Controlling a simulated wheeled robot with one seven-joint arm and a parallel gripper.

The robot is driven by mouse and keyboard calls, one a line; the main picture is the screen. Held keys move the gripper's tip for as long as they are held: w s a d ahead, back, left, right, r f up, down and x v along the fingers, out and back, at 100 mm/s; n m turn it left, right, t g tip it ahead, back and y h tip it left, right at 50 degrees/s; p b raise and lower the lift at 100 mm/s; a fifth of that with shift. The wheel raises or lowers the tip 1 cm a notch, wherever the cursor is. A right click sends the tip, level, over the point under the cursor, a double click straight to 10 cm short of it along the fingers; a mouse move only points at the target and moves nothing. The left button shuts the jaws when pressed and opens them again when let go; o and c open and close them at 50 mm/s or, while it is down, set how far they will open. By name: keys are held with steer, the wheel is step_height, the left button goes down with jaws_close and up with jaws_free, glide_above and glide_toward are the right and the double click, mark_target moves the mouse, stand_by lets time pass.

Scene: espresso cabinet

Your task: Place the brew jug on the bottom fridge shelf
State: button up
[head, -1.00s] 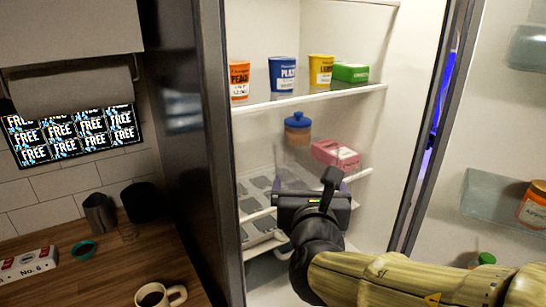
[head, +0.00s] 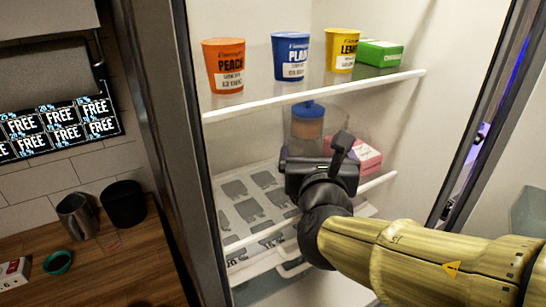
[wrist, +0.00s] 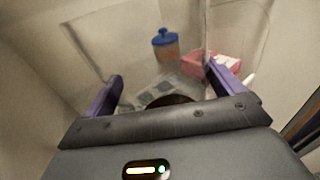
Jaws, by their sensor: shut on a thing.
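My gripper (head: 322,172) is inside the open fridge, in front of the lower shelf (head: 228,246). In the wrist view its two purple fingers (wrist: 165,92) are apart, around a clear vessel with a dark round content (wrist: 170,99), which seems to be the brew jug. The jug is see-through and mostly hidden behind the gripper in the head view; whether it touches the shelf I cannot tell. The lower shelf has a white front rail and grey printed shapes.
A blue-lidded jar (head: 307,122) and a pink carton (head: 366,157) stand behind the gripper. The upper shelf (head: 320,95) above holds orange (head: 223,66), blue (head: 291,57) and yellow (head: 342,50) cups and a green box (head: 380,53). The lower shelf's left part looks clear.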

steer(key=shift+s+r, duration=0.1)
steer(key=shift+a, duration=0.15)
steer(key=w+a+p, duration=0.4)
steer(key=w+a, duration=0.5)
steer(key=w, duration=0.5)
steer(key=shift+a, duration=0.15)
steer(key=shift+w+a+f+p, duration=0.15)
steer(key=shift+w+f+p, duration=0.05)
steer(key=shift+f, duration=0.7)
steer(key=shift+w+a+f+p, duration=0.1)
steer(key=shift+w+f+p, duration=0.1)
steer(key=shift+f, duration=0.65)
steer(key=shift+f+b, duration=0.2)
steer(key=shift+b, duration=0.1)
